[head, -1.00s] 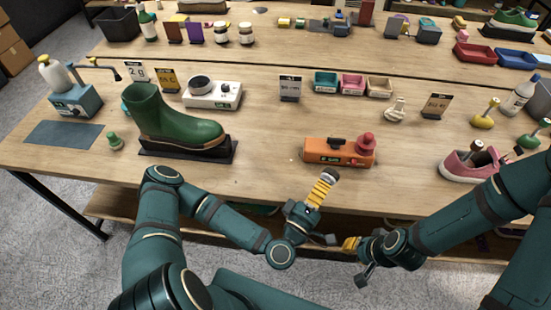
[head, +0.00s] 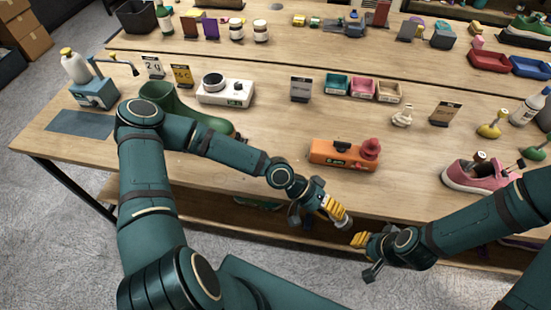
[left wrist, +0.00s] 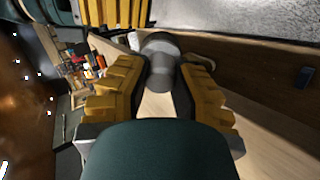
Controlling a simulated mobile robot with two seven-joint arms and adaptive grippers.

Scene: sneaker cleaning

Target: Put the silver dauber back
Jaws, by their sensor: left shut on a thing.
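My left gripper (head: 337,210) is just off the table's front edge, its yellow fingers pointing down and to the right. It is shut on the silver dauber (left wrist: 160,62), a grey knob-like piece that stands out between the fingers in the left wrist view. In the head view only a small pale end of the dauber (head: 346,223) shows at the fingertips. The rest of it is hidden by the fingers. My right gripper (head: 357,240) is close by, lower and to the right; whether its fingers are apart is unclear.
An orange device (head: 325,154) stands near the front edge. A pink sneaker (head: 462,178) with a dark-topped piece in it is at right, near a yellow dauber (head: 494,130). My left arm partly hides a green boot (head: 205,121). Table (head: 280,130) is clear left of the orange device.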

